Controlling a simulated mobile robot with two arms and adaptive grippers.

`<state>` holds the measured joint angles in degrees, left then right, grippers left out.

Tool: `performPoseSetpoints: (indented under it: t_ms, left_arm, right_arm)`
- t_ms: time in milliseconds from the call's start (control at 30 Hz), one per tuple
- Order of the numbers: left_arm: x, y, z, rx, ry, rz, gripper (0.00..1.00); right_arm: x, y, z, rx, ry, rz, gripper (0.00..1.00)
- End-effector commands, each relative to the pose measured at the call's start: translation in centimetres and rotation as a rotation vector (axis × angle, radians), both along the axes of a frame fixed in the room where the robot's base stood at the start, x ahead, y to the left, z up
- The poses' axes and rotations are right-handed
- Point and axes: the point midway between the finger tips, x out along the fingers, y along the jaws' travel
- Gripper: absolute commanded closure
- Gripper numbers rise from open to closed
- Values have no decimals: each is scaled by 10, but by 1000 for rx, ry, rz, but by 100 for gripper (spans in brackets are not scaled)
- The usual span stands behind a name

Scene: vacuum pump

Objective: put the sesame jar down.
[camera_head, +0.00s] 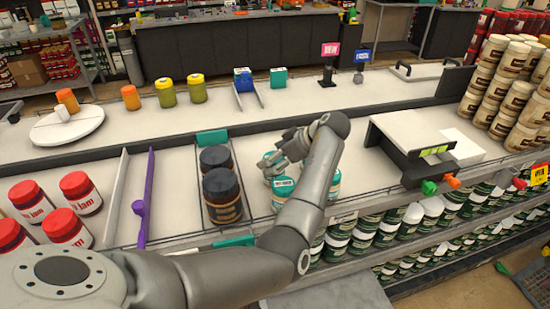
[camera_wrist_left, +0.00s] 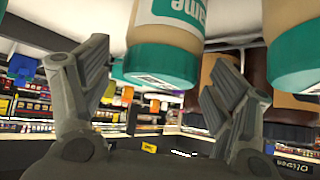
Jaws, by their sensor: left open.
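My left gripper (camera_head: 277,164) reaches over the shelf section with the sesame jars, and its arm hides part of that section. In the left wrist view its two fingers (camera_wrist_left: 155,68) are spread, with nothing held between them. A sesame jar (camera_wrist_left: 165,40) with a teal lid and cream label appears upside down there, just beyond the fingertips. It looks apart from both fingers. Another teal-lidded jar (camera_wrist_left: 296,60) is to its right. In the head view, a sesame jar (camera_head: 283,191) stands in front of the gripper, and another (camera_head: 335,183) shows behind my forearm. My right gripper is not in view.
Dark jars (camera_head: 222,195) stand in the lane to the left. A purple divider (camera_head: 145,200) and red-lidded jam jars (camera_head: 80,190) are further left. A white-topped device (camera_head: 420,140) and stacked jars (camera_head: 500,80) are to the right.

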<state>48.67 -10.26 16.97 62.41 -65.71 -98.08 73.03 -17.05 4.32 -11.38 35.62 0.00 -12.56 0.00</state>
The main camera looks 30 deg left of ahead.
Motion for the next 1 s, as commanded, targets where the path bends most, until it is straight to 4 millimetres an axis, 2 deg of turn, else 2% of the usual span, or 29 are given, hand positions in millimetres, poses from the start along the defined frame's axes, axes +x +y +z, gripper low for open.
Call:
performPoseSetpoints:
  t_ms: [167,400,533,700,1000]
  left_arm:
    - [3,-22,18,-2,-4,-3,19]
    - [6,-59,56,-1,-5,-4,19]
    - [6,-73,71,-1,-2,-1,19]
    - [6,-83,83,0,-1,0,19]
    - [6,-85,85,0,-1,1,19]
  right_arm:
    - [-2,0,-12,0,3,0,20]
    - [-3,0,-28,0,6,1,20]
    - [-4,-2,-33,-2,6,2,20]
    - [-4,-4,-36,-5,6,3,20]
    - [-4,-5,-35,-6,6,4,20]
